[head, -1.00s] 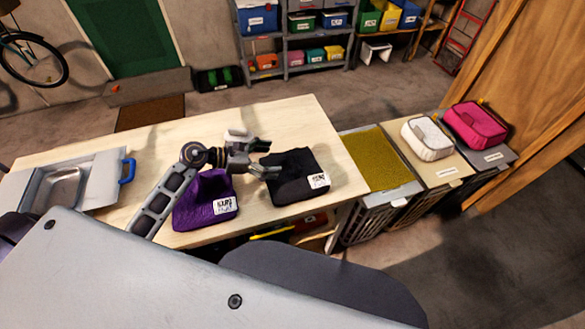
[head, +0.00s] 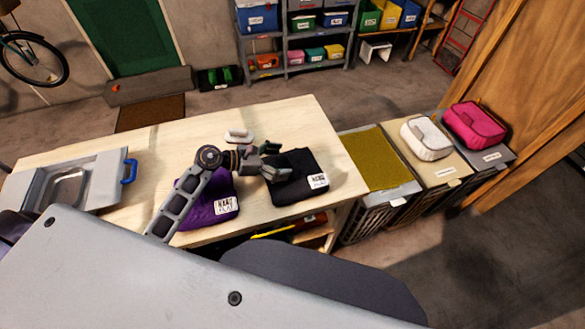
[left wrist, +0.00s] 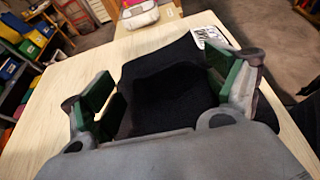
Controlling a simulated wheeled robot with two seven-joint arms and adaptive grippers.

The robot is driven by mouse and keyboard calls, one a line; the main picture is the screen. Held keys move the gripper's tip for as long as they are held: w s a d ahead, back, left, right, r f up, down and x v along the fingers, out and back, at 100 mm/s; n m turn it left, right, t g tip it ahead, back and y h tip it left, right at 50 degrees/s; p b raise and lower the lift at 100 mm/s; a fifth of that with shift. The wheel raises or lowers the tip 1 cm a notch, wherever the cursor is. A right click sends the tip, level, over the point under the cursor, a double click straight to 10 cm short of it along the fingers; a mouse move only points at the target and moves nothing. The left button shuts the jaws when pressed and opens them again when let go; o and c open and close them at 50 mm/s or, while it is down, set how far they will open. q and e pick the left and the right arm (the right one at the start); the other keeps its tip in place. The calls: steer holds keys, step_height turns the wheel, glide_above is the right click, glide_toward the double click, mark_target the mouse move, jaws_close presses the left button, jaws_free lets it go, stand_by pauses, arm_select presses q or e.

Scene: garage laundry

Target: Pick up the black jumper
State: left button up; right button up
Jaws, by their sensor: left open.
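The black jumper (head: 299,177) lies folded on the wooden table, with a white label on its right front corner. In the left wrist view the black jumper (left wrist: 168,88) fills the space between and beyond the fingers. My left gripper (head: 271,160) is open at the jumper's left edge, and its green-padded fingers (left wrist: 168,88) stand on either side of part of the cloth. I cannot tell whether they touch it. A purple folded garment (head: 207,208) with a white label lies left of the jumper, partly hidden under my left arm. My right gripper is not in view.
The table (head: 100,150) has free room at its back left. A metal sink (head: 68,187) with a blue handle is at its left end. Lidded hampers stand to the right, one with an olive top (head: 376,160), others bearing a white bundle (head: 426,139) and a pink bundle (head: 474,125).

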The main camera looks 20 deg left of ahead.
mark_target(287, 167)
arm_select(q)
steer(key=shift+x, duration=1.15)
steer(key=c, duration=1.8)
steer(key=shift+r, duration=0.15)
steer(key=shift+c, duration=0.2)
step_height(287, 167, up, 18)
steer(key=b, duration=0.1)
